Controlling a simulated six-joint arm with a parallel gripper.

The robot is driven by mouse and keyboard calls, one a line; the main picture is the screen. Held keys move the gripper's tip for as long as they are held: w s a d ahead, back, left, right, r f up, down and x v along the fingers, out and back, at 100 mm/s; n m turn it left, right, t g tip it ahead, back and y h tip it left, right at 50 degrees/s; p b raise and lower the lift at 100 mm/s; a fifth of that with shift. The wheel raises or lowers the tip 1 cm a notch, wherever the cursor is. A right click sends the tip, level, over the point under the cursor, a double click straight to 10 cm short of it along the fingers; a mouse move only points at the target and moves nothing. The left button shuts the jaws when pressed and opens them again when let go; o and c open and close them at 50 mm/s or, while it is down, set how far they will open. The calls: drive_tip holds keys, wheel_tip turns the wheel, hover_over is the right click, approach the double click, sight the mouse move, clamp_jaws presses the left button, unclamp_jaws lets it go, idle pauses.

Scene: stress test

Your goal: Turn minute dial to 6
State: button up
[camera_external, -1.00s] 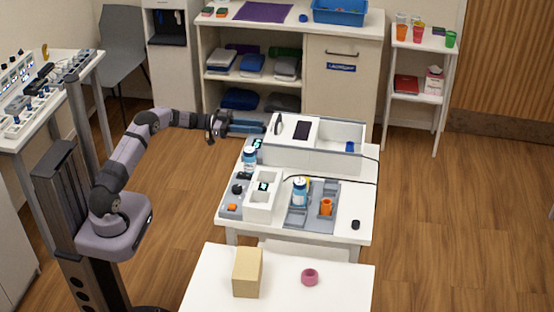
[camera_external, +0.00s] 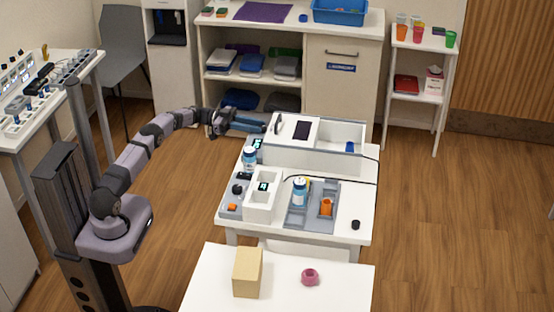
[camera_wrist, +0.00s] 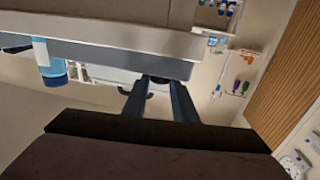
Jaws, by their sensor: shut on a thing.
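My gripper (camera_external: 263,126) reaches from the left to the end of the white machine (camera_external: 290,158) at the back of the table. In the wrist view its two blue-grey fingers (camera_wrist: 160,86) close on a small dark knob (camera_wrist: 158,78) under the edge of a grey panel (camera_wrist: 110,58). I take this knob for the minute dial; its markings and pointer are not readable. In the external view the fingers hide the knob. A small lit display (camera_external: 257,143) is on the machine's left end, too small to read.
A blue-and-white bottle (camera_external: 249,160) stands just below the gripper, near the machine's left end. Another bottle (camera_external: 300,192) and an orange cup (camera_external: 326,207) stand on a grey tray.

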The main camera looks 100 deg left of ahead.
drive_tip(key=o, duration=1)
drive_tip(key=shift+o, duration=0.2)
drive_tip(key=s+b, duration=0.1)
drive_tip(key=s, duration=0.6)
drive_tip(key=shift+s+a, duration=0.15)
drive_tip(key=shift+a, duration=0.3)
